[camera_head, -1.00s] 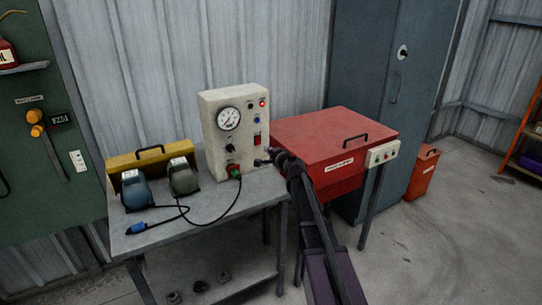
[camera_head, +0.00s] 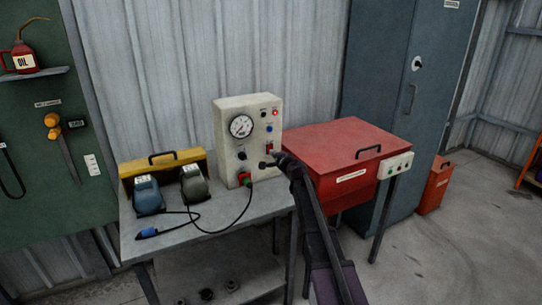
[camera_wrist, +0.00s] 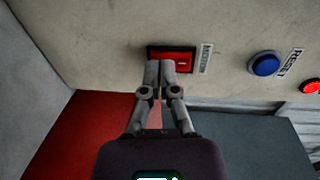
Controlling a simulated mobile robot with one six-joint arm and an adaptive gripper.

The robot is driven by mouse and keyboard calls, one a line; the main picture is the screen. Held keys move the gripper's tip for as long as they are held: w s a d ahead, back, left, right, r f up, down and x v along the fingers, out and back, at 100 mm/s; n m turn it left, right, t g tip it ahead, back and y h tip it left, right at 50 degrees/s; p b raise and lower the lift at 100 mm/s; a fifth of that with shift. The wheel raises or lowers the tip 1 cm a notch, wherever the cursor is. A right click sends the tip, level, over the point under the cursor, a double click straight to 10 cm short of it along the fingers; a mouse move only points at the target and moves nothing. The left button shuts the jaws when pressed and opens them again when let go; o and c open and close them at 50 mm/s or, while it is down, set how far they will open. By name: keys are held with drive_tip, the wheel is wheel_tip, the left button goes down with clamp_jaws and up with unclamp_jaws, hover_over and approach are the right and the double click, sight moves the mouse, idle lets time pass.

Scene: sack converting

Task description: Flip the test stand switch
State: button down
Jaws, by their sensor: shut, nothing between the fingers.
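The test stand (camera_head: 236,160) is a cream box on the grey bench, with a gauge, knob, lamps and buttons on its front. Its red rocker switch (camera_head: 270,147) sits low on the right side of the front. In the wrist view the red switch (camera_wrist: 180,57) sits in a black frame, with a label beside it. My gripper (camera_wrist: 160,68) is shut and empty, its fingertips over the left part of the switch in that view. I cannot tell whether they touch it. In the head view my gripper (camera_head: 265,164) is close to the panel, just below the switch.
A blue button (camera_wrist: 265,64) and a red lamp (camera_wrist: 311,87) are beside the switch. A red cabinet (camera_head: 330,147) stands close on the right. Two motors (camera_head: 148,196) stand on the bench.

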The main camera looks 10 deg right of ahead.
drive_tip(key=shift+w+a+f, duration=0.1)
drive_tip(key=shift+w, duration=0.15)
drive_tip(key=shift+s, duration=0.15)
drive_tip(key=f+b+v, duration=0.1)
drive_tip(key=f+v, duration=0.2)
drive_tip(key=v, duration=1)
drive_tip(key=shift+s+b, duration=0.4)
drive_tip(key=shift+f, duration=0.15)
